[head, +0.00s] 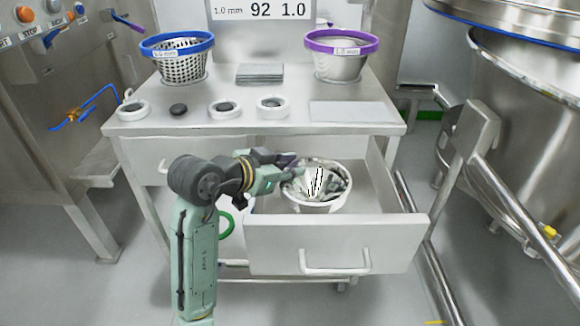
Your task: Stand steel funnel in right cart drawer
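The steel funnel (318,205) is a shiny, wide-mouthed metal cone. It is within the open right drawer (385,232) of the cart, towards the drawer's left side, with its mouth facing up. Its lower end is hidden, so I cannot tell whether it rests on the drawer floor. My gripper (291,168) reaches in from the left and is at the funnel's left rim. The fingertips overlap the rim in this view, and I cannot tell whether they are closed on it.
The steel cart top (215,92) holds a blue-rimmed basket (178,66), a purple-rimmed sieve (341,66), a stack of plates (260,74) and several small rings. The left drawer (152,148) is shut. A large steel vessel (530,110) and its pipes stand close on the right.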

